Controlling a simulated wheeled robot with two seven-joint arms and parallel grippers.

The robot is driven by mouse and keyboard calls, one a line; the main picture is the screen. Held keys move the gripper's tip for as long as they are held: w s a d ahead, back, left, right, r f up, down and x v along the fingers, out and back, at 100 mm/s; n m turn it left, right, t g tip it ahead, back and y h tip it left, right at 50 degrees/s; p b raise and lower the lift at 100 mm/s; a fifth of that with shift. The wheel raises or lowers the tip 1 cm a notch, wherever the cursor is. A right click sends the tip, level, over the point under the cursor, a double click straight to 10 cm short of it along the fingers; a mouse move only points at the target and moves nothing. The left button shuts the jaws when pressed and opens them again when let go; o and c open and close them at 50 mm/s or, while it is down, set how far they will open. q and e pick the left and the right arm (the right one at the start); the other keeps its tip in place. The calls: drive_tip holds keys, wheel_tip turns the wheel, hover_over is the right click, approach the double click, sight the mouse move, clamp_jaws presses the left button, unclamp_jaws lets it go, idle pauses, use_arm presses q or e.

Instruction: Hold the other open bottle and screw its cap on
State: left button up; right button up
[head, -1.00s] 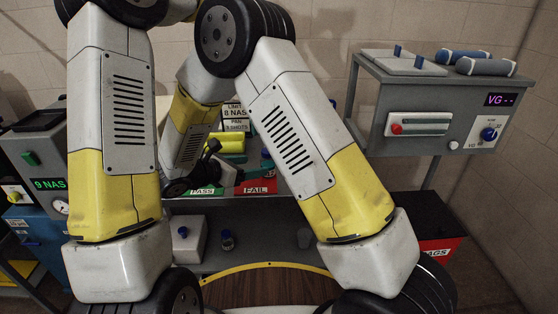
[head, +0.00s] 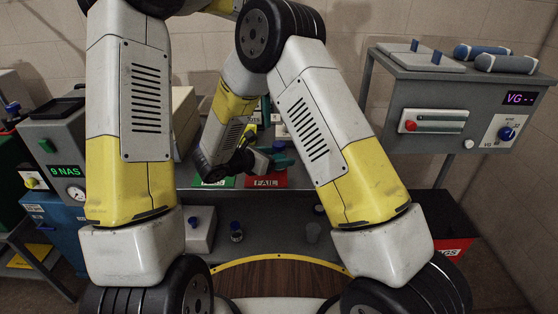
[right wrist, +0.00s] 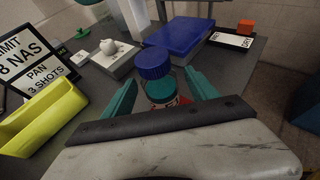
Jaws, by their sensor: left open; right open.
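The fingers are apart, one on each side; contact cannot be told. In the head view my right gripper (head: 272,156) is low over the red FAIL area (head: 266,183), and the bottle there is not clear. My left gripper (head: 265,106) is partly hidden behind my forearm, above and behind the right one. No loose cap or uncapped bottle can be made out.
In the right wrist view a yellow tray (right wrist: 38,118), black sign (right wrist: 28,62), grey block (right wrist: 110,58) and blue case (right wrist: 180,34) surround the bottle. My arms block much of the bench.

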drive_tip(key=shift+w+d+f, duration=0.1)
drive_tip(key=shift+w+d, duration=0.05)
clamp_jaws()
idle(0.4)
